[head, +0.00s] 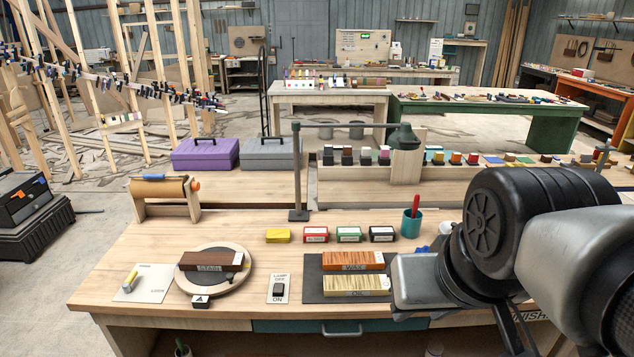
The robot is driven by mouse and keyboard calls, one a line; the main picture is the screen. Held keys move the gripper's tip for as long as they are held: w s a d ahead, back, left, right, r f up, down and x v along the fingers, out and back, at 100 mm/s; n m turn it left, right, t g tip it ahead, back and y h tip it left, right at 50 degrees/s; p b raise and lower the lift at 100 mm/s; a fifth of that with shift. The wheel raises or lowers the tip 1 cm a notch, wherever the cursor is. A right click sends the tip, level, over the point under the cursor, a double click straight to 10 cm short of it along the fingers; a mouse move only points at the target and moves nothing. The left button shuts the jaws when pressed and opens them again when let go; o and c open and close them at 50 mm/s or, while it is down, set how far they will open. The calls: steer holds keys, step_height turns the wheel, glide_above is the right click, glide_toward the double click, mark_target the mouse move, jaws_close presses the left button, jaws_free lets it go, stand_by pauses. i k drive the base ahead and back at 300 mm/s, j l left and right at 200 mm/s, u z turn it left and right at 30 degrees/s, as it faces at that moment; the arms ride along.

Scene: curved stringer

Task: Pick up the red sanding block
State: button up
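The red sanding block (315,234) is a small red block with a pale label on its front. It stands on the wooden workbench in a row, between a yellow block (278,235) and a green block (349,234), with a black block (381,233) at the right end. Nothing covers it. My arm fills the right side of the view, its grey and black links over the bench's right end, apart from the red block and to its right. The fingertips cannot be made out clearly, so the gripper's opening does not show.
In front of the row are a dark mat (314,291) with orange and cream blocks, a lamp switch plate (278,289) and a round turntable (209,290) bearing a brown block. A lamp post (298,175) stands behind. A teal cup (411,224) is to the right.

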mark_target(311, 234)
steer(key=i+j+u, duration=0.25)
steer(key=i, duration=0.25)
steer(key=i+j+u, duration=0.25)
steer(key=i, duration=0.25)
